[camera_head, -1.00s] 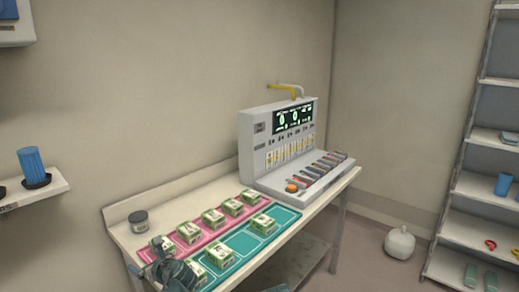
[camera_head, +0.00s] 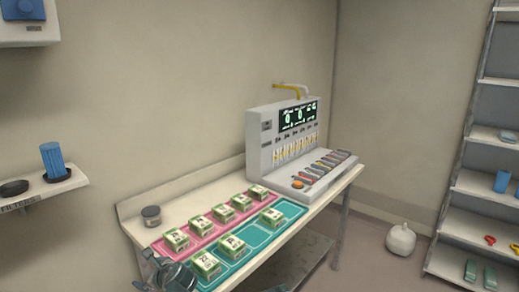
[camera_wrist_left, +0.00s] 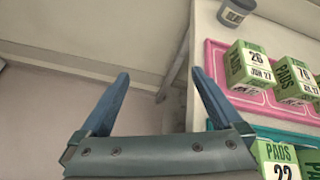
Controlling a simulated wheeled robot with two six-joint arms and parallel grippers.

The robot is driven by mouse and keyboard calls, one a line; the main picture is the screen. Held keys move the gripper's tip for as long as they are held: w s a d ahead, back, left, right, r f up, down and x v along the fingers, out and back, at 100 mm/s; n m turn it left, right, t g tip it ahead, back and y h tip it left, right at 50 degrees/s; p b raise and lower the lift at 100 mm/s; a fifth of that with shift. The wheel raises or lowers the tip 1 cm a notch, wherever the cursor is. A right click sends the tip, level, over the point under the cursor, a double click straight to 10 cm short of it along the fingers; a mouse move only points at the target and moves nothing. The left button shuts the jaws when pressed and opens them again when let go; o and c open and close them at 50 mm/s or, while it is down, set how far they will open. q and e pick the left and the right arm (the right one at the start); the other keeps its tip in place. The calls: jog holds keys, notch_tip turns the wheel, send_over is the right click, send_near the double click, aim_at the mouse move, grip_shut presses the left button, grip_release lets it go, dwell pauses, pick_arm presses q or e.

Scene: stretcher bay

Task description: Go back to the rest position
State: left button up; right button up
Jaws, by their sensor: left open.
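My left gripper (camera_head: 168,274) is at the bottom edge of the head view, by the near left corner of the bench, with most of its arm out of frame. In the left wrist view its two blue fingers (camera_wrist_left: 160,92) are spread apart with nothing between them. Several green and white pads boxes (camera_head: 206,264) stand on the pink tray (camera_head: 163,246) and the teal tray (camera_head: 252,239). Some boxes (camera_wrist_left: 248,66) also show in the right of the left wrist view, to the right of the fingers and apart from them. My right gripper is not in view.
A grey machine (camera_head: 262,155) with a display stands at the far end of the bench (camera_head: 133,211). A small grey jar (camera_head: 151,216) sits near the wall. A wall shelf (camera_head: 40,192) is at left. A tall shelf rack (camera_head: 455,200) stands at right.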

pick_arm(q)
jog(key=s+d+f+n+g+h, duration=0.3)
jog(key=s+d+f+n+h, duration=0.25)
jog(key=d+n, duration=0.4)
jog(key=s+d+f+n+g+h, duration=0.45)
jog(key=s+d+n, duration=0.25)
jog(key=n, duration=0.5)
jog(key=s+d+r+m+y+p, duration=0.1)
jog(key=s+d+r+m+p, duration=0.1)
jog(key=s+d, duration=0.4)
jog(key=d+m+p, duration=0.1)
jog(key=d, duration=0.4)
jog(key=shift+d+y, duration=0.2)
jog(key=shift+y, duration=0.2)
